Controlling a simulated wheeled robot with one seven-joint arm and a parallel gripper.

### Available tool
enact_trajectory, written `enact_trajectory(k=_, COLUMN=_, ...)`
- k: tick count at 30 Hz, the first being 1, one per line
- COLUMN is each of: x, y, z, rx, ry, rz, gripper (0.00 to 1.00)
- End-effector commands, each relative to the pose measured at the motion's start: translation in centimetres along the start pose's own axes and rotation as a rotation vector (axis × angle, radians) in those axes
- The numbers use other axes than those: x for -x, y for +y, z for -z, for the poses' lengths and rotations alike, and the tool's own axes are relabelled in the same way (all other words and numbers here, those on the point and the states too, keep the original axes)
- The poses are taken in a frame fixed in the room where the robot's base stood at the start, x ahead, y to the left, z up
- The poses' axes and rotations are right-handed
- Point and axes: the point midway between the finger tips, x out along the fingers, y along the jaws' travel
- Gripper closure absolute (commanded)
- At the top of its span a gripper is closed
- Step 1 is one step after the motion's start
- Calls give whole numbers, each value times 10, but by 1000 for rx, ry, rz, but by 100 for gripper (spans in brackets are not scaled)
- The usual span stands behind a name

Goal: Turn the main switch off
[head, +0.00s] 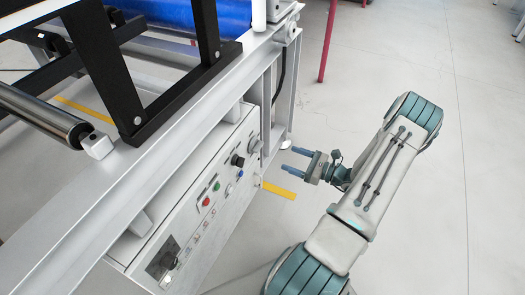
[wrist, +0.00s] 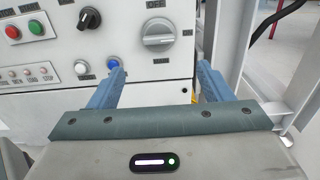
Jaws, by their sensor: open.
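The main switch (wrist: 158,34) is a round grey rotary knob on the white control panel (wrist: 120,70), with "OFF" above it, a label to its right and "MAIN" below. Its grip bar lies roughly level, toward the right label. In the head view the knob (head: 255,144) is at the far upper end of the panel. My gripper (wrist: 160,70) is open and empty. Its two blue fingers point at the panel, spread to either side below the knob in the wrist view. In the head view my gripper (head: 290,160) is right of the panel, apart from the knob.
A black knob (wrist: 89,18), a green button (wrist: 36,27), a red button (wrist: 13,32) and a blue button (wrist: 113,63) are left of the switch. A grey frame post (wrist: 228,40) stands on the right. Open floor (head: 350,95) lies around my arm.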

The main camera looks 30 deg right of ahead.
Motion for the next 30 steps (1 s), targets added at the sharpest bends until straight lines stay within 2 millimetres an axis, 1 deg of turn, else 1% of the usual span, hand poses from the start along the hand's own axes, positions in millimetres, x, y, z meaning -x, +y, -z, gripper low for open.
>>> enact_trajectory(k=1, x=-10, y=1, z=1, rx=1, ry=-2, rz=-5, gripper=27)
enact_trajectory(k=9, x=-68, y=2, z=2, rx=2, ry=-1, rz=-7, gripper=27)
enact_trajectory(k=15, x=-103, y=2, z=1, rx=3, ry=1, rz=-6, gripper=27)
enact_trajectory(k=18, x=-114, y=2, z=1, rx=3, ry=1, rz=-6, gripper=27)
enact_trajectory(k=21, x=-121, y=2, z=0, rx=2, ry=1, rz=-5, gripper=27)
enact_trajectory(k=30, x=-124, y=2, z=-1, rx=2, ry=1, rz=-5, gripper=27)
